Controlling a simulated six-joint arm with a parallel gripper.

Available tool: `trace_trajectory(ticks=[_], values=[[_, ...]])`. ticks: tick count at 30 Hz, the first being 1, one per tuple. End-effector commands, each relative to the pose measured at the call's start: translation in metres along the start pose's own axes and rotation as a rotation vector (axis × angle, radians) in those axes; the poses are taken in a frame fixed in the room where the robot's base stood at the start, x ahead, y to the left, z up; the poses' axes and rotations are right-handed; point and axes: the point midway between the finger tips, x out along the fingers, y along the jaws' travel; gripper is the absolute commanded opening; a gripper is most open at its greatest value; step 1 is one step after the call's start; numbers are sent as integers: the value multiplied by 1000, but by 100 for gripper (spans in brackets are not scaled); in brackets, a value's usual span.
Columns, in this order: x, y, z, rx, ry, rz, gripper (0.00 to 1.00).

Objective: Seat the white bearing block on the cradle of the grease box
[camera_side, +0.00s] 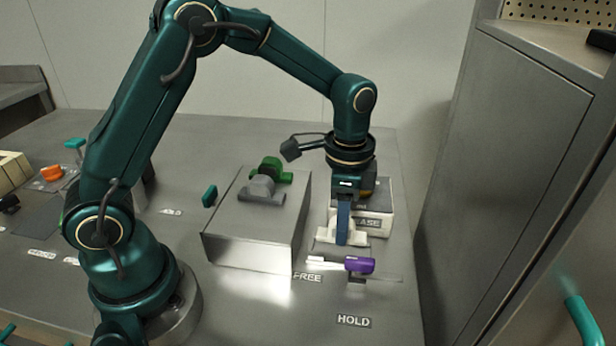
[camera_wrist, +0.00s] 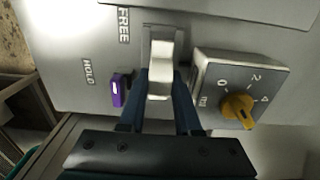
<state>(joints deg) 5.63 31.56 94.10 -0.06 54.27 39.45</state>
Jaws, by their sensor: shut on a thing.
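My gripper (camera_side: 344,222) points down and is shut on the white bearing block (camera_side: 352,238). In the wrist view the block (camera_wrist: 160,80) shows between the two blue fingers (camera_wrist: 161,95). The grease box (camera_side: 378,215) stands just behind the block, with part of its label hidden. In the wrist view the box (camera_wrist: 220,75) lies to the right, with an orange dial on its face. A low pale plate (camera_side: 328,250) shows under the block; I cannot tell whether the block rests fully on it. A purple lever (camera_side: 359,265) is in front, between the block and the HOLD label.
FREE (camera_side: 307,278) and HOLD (camera_side: 354,321) labels lie on the table. A tall cabinet (camera_side: 510,130) stands at the right.

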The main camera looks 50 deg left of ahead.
Motion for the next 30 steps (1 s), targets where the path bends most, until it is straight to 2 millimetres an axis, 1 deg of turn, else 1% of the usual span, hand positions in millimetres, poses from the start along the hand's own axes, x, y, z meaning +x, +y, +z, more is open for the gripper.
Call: trace_trajectory(ticks=[8,21,30], values=[[0,0,0,0,0,0,0],[11,0,0,0,0,0,0],[12,0,0,0,0,0,0]])
